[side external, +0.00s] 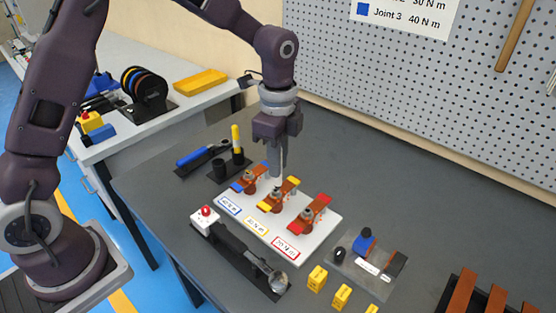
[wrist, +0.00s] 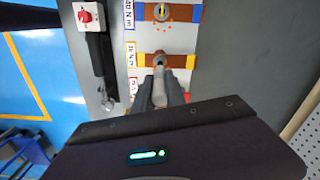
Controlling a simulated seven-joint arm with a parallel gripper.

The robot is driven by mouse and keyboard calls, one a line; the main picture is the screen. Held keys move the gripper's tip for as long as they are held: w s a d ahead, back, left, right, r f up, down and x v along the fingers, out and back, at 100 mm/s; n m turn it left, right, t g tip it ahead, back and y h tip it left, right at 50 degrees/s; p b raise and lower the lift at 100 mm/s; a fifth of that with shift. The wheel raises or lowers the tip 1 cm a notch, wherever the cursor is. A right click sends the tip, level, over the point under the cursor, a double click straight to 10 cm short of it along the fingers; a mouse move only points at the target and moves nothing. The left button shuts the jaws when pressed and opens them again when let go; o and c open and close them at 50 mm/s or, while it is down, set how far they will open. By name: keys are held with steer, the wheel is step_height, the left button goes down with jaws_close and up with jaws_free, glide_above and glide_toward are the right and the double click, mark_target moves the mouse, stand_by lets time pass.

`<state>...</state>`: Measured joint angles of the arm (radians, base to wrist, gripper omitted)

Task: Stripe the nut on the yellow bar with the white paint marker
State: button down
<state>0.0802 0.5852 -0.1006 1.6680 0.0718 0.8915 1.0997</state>
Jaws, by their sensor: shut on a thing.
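My gripper (side external: 279,145) is shut on the white paint marker (side external: 275,163), which points down over the yellow bar (side external: 291,182). In the wrist view, the marker (wrist: 158,88) shows between the fingers of my gripper (wrist: 160,98). Its tip end is close to the nut (wrist: 160,60) on the yellow bar (wrist: 191,61); I cannot tell if it touches. No stripe is clear on that nut. The blue bar's nut (wrist: 161,12) carries a yellow stripe.
The red bar (side external: 322,200) lies beside the yellow one on the white board (side external: 322,222). A yellow marker (side external: 236,138) stands in a black holder to the left. Yellow blocks (side external: 317,278) sit at front right.

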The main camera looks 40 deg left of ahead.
steer(key=shift+a, duration=0.75)
stand_by(1.5)
steer(key=shift+r, duration=3)
